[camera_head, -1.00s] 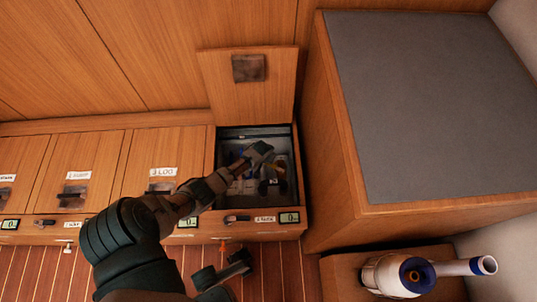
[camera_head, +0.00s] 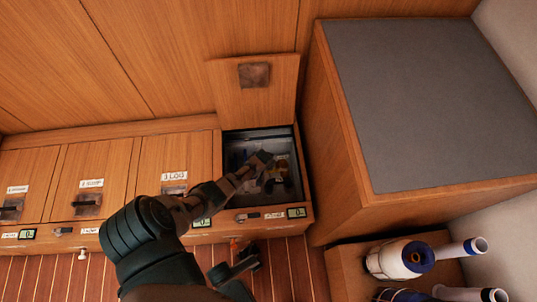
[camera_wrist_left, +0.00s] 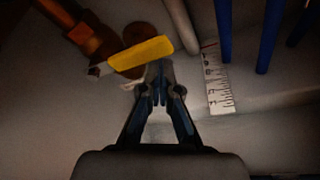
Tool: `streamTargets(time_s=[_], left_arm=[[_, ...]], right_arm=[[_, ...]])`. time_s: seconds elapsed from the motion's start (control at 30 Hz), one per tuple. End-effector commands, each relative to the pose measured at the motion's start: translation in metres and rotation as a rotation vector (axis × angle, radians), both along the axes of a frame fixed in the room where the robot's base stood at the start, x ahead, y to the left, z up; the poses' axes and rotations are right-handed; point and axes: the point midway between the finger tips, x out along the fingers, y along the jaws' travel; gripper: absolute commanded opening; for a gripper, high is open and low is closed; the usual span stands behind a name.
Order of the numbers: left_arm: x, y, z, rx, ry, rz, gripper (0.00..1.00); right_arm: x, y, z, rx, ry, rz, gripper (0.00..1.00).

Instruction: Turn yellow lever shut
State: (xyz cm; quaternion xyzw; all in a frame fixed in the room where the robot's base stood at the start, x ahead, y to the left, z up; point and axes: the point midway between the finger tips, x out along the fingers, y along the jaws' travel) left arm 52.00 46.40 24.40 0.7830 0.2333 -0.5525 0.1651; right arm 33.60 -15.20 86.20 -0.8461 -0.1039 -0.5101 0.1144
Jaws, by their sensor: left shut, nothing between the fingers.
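The yellow lever (camera_wrist_left: 140,53) shows in the left wrist view, slanting up to the right, beside copper-brown pipework. My left gripper (camera_wrist_left: 160,70) is shut and empty. Its fingertips are just below the lever's right half, close to its lower edge; I cannot tell whether they touch it. In the head view my left gripper (camera_head: 264,160) reaches down into the open compartment (camera_head: 302,180) at the right end of the locker row. The lever is too small and dark to make out surely there.
The raised lid (camera_head: 228,95) stands behind the compartment. In the left wrist view, a white marked scale (camera_wrist_left: 219,80) and blue rods (camera_wrist_left: 270,35) stand right of the fingers. A grey-topped cabinet (camera_head: 425,105) is at right, with a white winch-like drum (camera_head: 388,262) below it.

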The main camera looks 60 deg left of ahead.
Motion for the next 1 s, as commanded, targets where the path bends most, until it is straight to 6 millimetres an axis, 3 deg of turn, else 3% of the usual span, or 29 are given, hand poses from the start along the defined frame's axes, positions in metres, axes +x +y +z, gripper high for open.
streamTargets(time_s=[0.63,0.77,1.0], left_arm=[[-0.01,-0.009,-0.004,-0.011,0.02,-0.002,0.0],[-0.012,-0.011,0.009,-0.011,0.016,-0.002,0.0],[-0.02,-0.015,0.051,-0.003,0.006,-0.002,0.0]], right_arm=[[-0.003,-0.002,-0.002,-0.002,0.005,0.002,0.4],[-0.003,-0.002,-0.002,0.0,0.004,0.002,0.4],[-0.003,-0.002,-0.001,-0.001,0.004,0.001,0.4]])
